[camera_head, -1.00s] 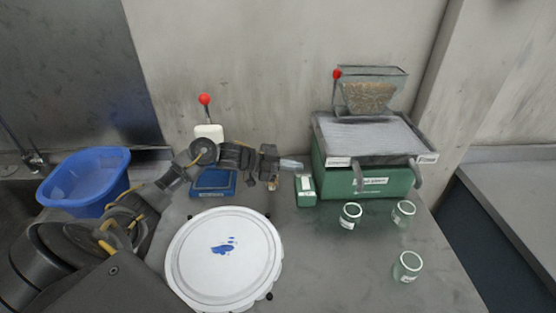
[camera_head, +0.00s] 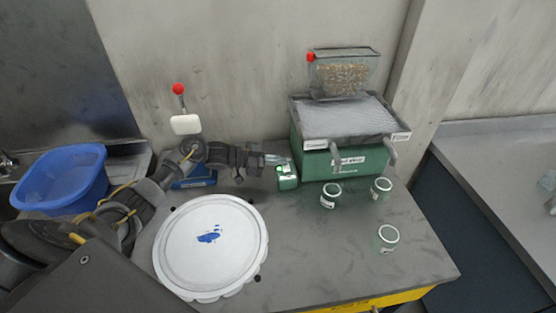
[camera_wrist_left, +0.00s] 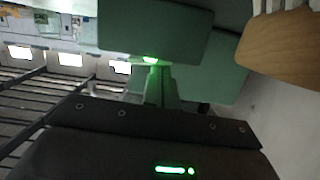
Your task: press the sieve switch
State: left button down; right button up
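The sieve switch is a small green box (camera_head: 288,182) with a pale top, on the table left of the sieve machine. A bright green light glows at its top left in the head view. My left gripper (camera_head: 278,160) reaches in from the left, its narrow tip at the top of the switch. The fingers look together with nothing between them; whether the tip touches is unclear. The sieve machine (camera_head: 345,162) is a green box with a mesh tray and a grain-filled hopper. The left wrist view shows blurred green surfaces and a green glow (camera_wrist_left: 151,59). My right gripper is out of view.
A round white lid (camera_head: 210,255) with a blue smear lies in front of my left arm. Several glass jars (camera_head: 330,196) stand before the machine. A blue basin (camera_head: 62,180) is at the left, a blue-based device (camera_head: 195,178) behind my arm.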

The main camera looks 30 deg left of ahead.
pick_arm(q)
jog(key=r+p, duration=0.2)
jog(key=r, duration=0.1)
jog(key=r+p, duration=0.2)
jog(key=shift+w+a, duration=0.2)
jog(key=shift+w, duration=0.05)
jog(key=f+b+v, duration=0.1)
jog(key=b+v, duration=0.3)
jog(key=v, duration=0.5)
jog(key=shift+s+a, duration=0.15)
jog(key=shift+a, duration=0.35)
